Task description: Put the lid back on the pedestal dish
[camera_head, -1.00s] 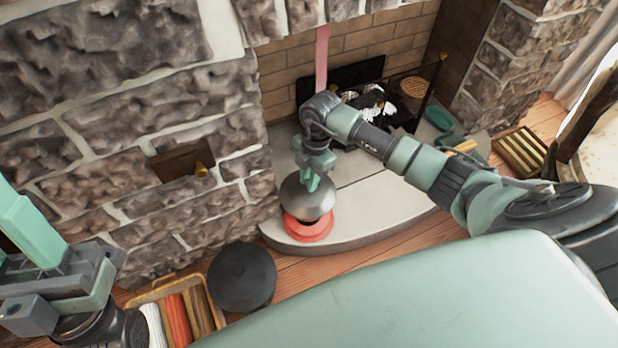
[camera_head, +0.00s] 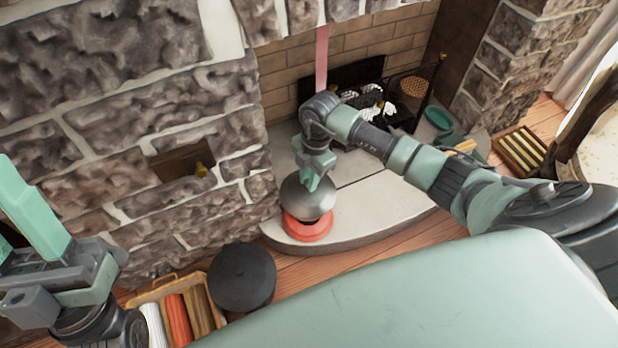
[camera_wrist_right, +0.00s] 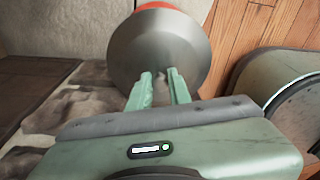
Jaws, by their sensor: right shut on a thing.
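The lid (camera_head: 309,199) is a grey metal dome, held above the red pedestal dish (camera_head: 308,228) on the stone hearth. My right gripper (camera_head: 313,181) is shut on the top of the lid. In the right wrist view the gripper (camera_wrist_right: 161,78) reaches to the middle of the lid (camera_wrist_right: 160,45), with a strip of the red dish (camera_wrist_right: 158,5) past its far edge. The lid hides most of the dish, and I cannot tell whether the two touch.
A dark round pot (camera_head: 242,277) and a wooden crate (camera_head: 160,291) with coloured rolls stand on the floor. The stone wall (camera_head: 160,110) is close on the left. The hearth (camera_head: 375,205) is clear right of the dish; a fire grate (camera_head: 365,100) stands behind.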

